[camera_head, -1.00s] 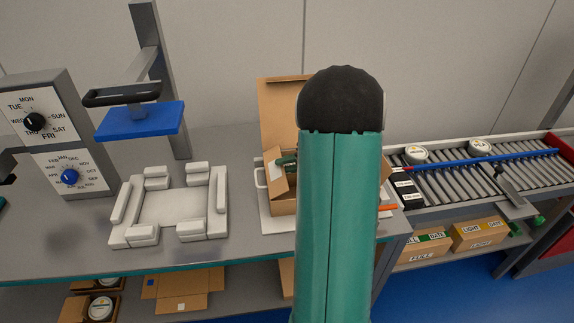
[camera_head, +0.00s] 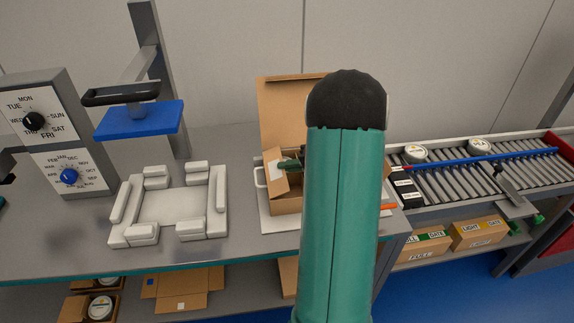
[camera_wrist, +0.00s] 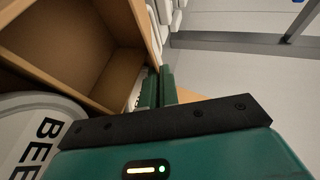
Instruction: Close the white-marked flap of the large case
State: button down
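The large case is an open cardboard box (camera_head: 286,206) on the bench, partly hidden behind my arm. Its tall back flap (camera_head: 284,110) stands upright. A side flap (camera_head: 274,176) on the left stands raised and tilted, with a small pale mark near its lower end. My green gripper (camera_head: 289,166) shows just beside this flap, over the box opening; whether they touch is unclear. In the wrist view, the gripper fingers (camera_wrist: 158,88) are together, with nothing seen between them, next to the box wall. The box interior (camera_wrist: 85,45) looks empty where visible. A tan cardboard piece (camera_wrist: 187,95) shows right of the fingers.
A white padded fixture (camera_head: 168,205) lies left of the box. A blue plate (camera_head: 140,119) hangs on a post, beside a dial panel (camera_head: 55,135). A roller conveyor (camera_head: 470,172) with tins is at right. A lettered round lid (camera_wrist: 35,135) shows near the wrist.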

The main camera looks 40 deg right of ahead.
jog(key=c, duration=1.6)
grip_release()
jog(key=shift+c, duration=0.2)
jog(key=v, duration=1.3)
jog(key=shift+s+d+r, duration=0.15)
jog(key=shift+s, duration=0.2)
